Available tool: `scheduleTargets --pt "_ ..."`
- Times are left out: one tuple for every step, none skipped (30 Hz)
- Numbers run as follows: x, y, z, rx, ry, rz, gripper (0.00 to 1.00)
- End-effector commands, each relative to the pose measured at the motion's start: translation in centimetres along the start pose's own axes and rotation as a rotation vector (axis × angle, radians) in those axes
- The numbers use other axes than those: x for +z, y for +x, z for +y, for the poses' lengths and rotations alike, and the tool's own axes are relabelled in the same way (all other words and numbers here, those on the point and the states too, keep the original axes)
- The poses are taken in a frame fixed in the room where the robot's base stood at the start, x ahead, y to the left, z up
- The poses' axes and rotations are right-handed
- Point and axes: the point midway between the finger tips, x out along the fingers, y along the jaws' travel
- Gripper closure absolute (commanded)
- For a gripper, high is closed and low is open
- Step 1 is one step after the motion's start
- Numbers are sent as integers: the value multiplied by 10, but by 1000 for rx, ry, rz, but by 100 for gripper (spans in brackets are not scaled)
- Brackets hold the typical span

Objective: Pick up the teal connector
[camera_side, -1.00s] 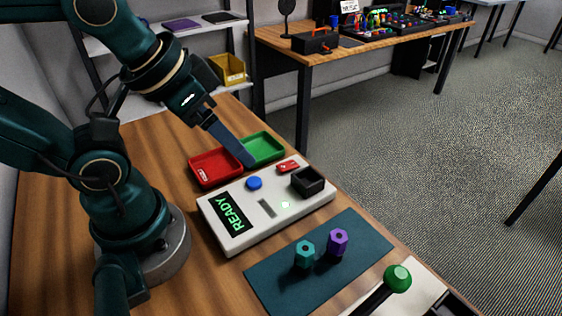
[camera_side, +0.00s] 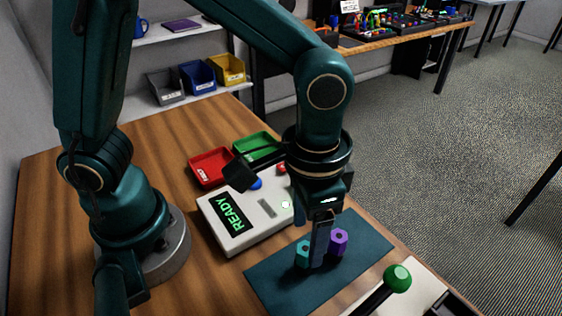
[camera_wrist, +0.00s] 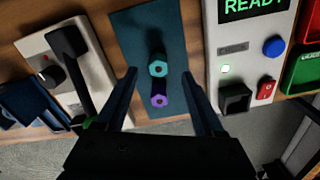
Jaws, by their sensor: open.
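The teal connector (camera_side: 301,254) stands on the dark teal mat (camera_side: 278,278). It is partly hidden behind my gripper (camera_side: 319,262) in the side view. The purple connector (camera_side: 340,240) stands close to it on the right. In the wrist view the teal connector (camera_wrist: 157,68) appears above the purple connector (camera_wrist: 159,100). Both lie between the lines of the two open fingers of my gripper (camera_wrist: 165,80). My gripper points down over the mat and is empty. Whether the fingertips reach down beside the connector I cannot tell.
A white test box (camera_side: 245,228) with a READY screen stands left of the mat. A red tray (camera_side: 203,177) and a green tray (camera_side: 250,143) lie behind it. A lever with a green knob (camera_side: 397,279) rises at the front right, near the mat.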

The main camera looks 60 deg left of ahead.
Motion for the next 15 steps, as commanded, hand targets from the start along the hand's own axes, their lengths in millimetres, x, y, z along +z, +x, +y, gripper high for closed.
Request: scheduleTargets --pt "2 4 2 -2 11 -11 30" --pt "3 6 3 -2 13 -10 30" --pt "3 9 3 -2 15 -11 30" --pt "3 12 3 -2 14 -11 30" --pt "3 16 3 -3 14 -13 30" --pt "3 21 3 -3 13 -12 30" --pt "4 25 2 -3 13 -13 30" --pt "4 29 2 -3 13 -14 30" --pt "3 34 2 -3 13 -12 30" --pt "3 38 2 -3 13 -12 30" --pt "3 41 2 -3 13 -12 30" --pt "3 45 2 -2 12 -11 30" --pt "3 47 2 -2 12 -11 30" --pt "3 49 2 -2 12 -11 30" --pt "3 51 2 -2 12 -9 30"
